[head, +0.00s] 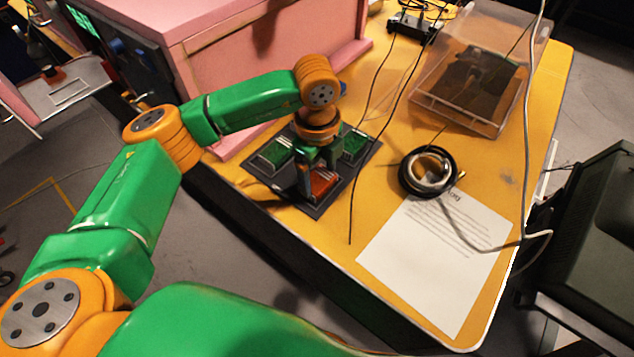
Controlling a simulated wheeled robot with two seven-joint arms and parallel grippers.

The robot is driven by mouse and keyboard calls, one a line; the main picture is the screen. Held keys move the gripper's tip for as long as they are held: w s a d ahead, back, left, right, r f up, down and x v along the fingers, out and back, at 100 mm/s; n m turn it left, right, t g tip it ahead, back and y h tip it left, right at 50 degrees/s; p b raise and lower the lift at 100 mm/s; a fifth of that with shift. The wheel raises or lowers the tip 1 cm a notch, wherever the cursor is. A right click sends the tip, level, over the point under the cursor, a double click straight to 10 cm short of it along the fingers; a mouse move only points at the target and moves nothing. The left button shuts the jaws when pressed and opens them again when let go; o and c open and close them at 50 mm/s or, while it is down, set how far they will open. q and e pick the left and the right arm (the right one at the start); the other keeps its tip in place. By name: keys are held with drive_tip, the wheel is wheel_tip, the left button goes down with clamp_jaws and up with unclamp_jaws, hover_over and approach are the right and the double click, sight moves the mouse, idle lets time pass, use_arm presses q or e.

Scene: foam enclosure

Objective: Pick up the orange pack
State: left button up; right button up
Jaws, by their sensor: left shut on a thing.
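The orange pack (322,184) is at the front part of a dark tray (289,196) on the yellow table. My left gripper (318,172) comes down over it from above, with its fingers shut on the pack. The gripper hides part of the pack, and I cannot tell whether the pack is clear of the tray. Two green packs sit in the same tray, one on the left (275,153) and one on the right (355,143). My right gripper is not in view.
A pink foam box (235,50) stands behind the tray. A coil of cable (428,172) and a printed sheet (435,255) lie to the right. A clear plastic bin (480,65) stands at the back right. Thin cables cross the table (395,125) close to the tray.

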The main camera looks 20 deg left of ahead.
use_arm(q)
drive_tip(key=shift+s+a+f+g, duration=0.1)
drive_tip(key=shift+s+f+g, duration=0.2)
drive_tip(key=shift+s+f, duration=0.5)
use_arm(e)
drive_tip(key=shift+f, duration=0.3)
use_arm(q)
drive_tip(key=shift+w+r+b, duration=0.25)
drive_tip(key=shift+w+r, duration=0.15)
drive_tip(key=shift+r, duration=0.25)
drive_tip(key=shift+w+r+b, duration=0.25)
drive_tip(key=shift+w+r, duration=0.15)
drive_tip(key=shift+r, duration=0.2)
clamp_jaws()
drive_tip(key=s+a+r+b, duration=0.1)
drive_tip(key=s+a+r, duration=0.8)
drive_tip(key=s+r, duration=0.1)
drive_tip(key=shift+a+r, duration=0.15)
drive_tip(key=shift+a, duration=0.25)
drive_tip(key=shift+c, duration=1.6)
unclamp_jaws()
drive_tip(key=shift+w, duration=0.15)
drive_tip(key=o, duration=1.2)
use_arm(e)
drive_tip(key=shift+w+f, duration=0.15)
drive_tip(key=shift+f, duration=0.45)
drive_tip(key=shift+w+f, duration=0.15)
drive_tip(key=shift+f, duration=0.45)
